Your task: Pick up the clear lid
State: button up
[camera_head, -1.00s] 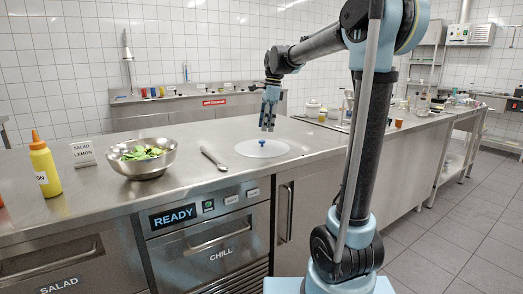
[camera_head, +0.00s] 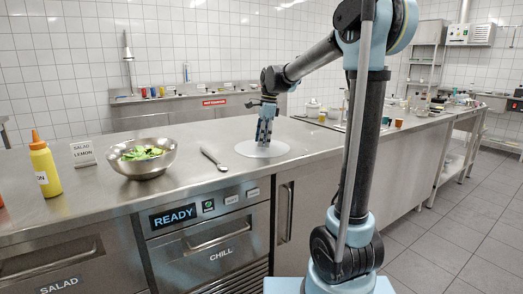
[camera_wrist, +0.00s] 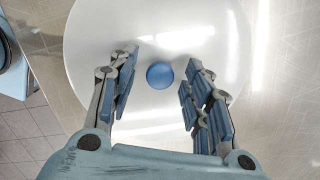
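The clear lid (camera_head: 247,151) is a pale, see-through disc lying flat on the steel counter. Its round blue knob (camera_wrist: 160,75) shows at its middle in the wrist view, where the lid (camera_wrist: 100,30) fills most of the picture. My gripper (camera_head: 263,140) points down over the lid in the head view and hides the knob there. In the wrist view my gripper (camera_wrist: 158,88) is open, with one finger on each side of the knob and a gap to both. I cannot tell whether the fingertips touch the lid.
A steel bowl of greens (camera_head: 167,167) and a spoon (camera_head: 213,158) lie left of the lid. A yellow bottle (camera_head: 45,170) and a salad lemon sign (camera_head: 83,154) stand further left. The counter (camera_head: 210,137) behind the lid is clear.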

grip_shut()
